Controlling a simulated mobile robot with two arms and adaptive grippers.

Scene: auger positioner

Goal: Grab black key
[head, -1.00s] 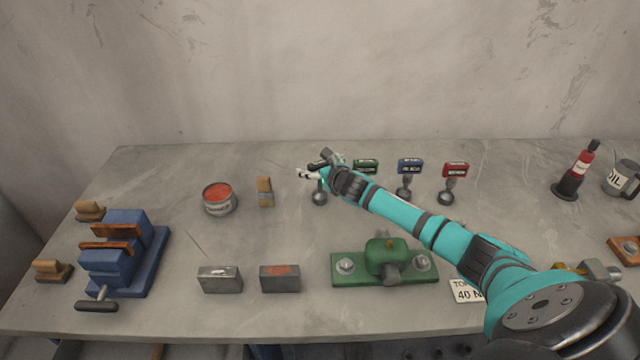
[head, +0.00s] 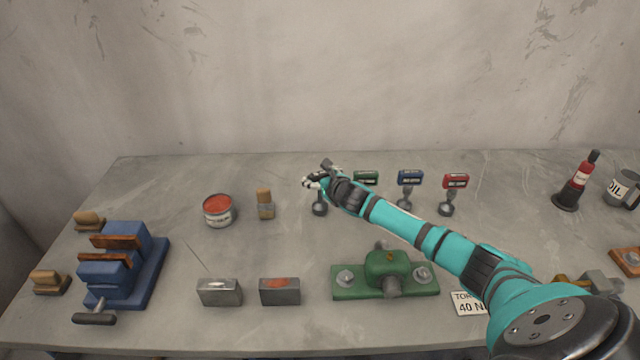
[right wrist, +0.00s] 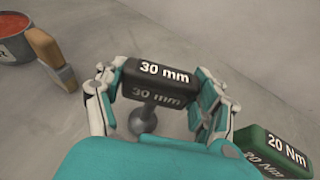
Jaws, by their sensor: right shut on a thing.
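The black key (right wrist: 158,82), labelled "30 mm", is upright on its round-based stand in the right wrist view. My right gripper (right wrist: 160,90) is around it, with one finger on each side, shut on its block-shaped head. In the head view my right gripper (head: 316,182) is at the left end of the row of keys and covers most of the black key. The round base (head: 319,209) shows below it, at the level of the table. My left gripper is in no view.
Green (head: 365,178), blue (head: 410,178) and red (head: 455,181) keys stand to the right of the gripper. The green one is close by. A brush (head: 265,204) and a red paint can (head: 218,211) stand to the left. A green fixture (head: 345,292) is in front.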

